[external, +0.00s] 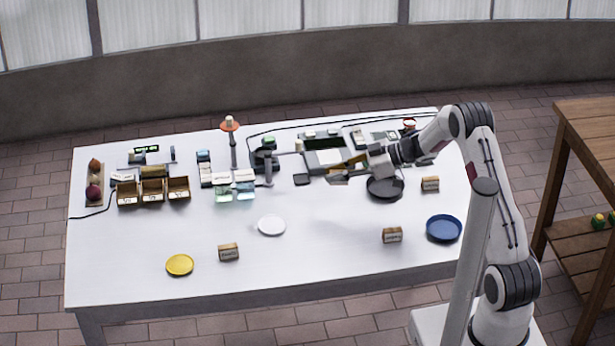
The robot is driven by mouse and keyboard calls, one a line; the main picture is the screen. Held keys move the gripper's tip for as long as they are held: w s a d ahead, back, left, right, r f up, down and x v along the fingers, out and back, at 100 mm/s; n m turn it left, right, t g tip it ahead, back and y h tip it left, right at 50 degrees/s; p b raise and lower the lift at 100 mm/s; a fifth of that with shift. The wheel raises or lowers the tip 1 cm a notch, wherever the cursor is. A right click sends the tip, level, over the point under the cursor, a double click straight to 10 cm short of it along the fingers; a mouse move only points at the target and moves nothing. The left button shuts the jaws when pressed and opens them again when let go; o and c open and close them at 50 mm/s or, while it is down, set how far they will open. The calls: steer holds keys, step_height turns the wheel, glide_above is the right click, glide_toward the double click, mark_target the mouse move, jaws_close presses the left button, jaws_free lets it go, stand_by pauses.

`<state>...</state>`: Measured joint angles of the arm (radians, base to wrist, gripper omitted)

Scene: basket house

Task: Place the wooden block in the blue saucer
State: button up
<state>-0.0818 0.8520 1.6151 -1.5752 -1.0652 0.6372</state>
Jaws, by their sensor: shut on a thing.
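The blue saucer (444,228) lies at the table's right front and looks empty. Small tan block-like pieces with pale labels stand on the table: one (392,235) just left of the blue saucer, one (430,184) beside the black pan, and one (228,252) near the yellow plate. I cannot tell which of them, if any, is the task's wooden block. My gripper (346,170) is over the back middle of the table, pointing left, shut on a small tan thing too small to identify. It is well up and left of the blue saucer.
A black pan (385,188) lies under my wrist. A white plate (271,225) and yellow plate (180,265) lie at front. Open boxes (152,190), an orange-topped stand (229,126) and a grey tray (327,157) crowd the back. The front middle is mostly clear.

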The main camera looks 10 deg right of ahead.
steer(key=w+d+m+t, duration=0.2)
steer(key=d, duration=1)
steer(key=h, duration=0.1)
glide_above(440, 230)
steer(key=shift+s+t, duration=0.1)
steer(key=shift+t, duration=0.2)
steer(key=shift+f, duration=0.1)
steer(key=shift+f, duration=2.9)
steer(key=shift+f, duration=2.1)
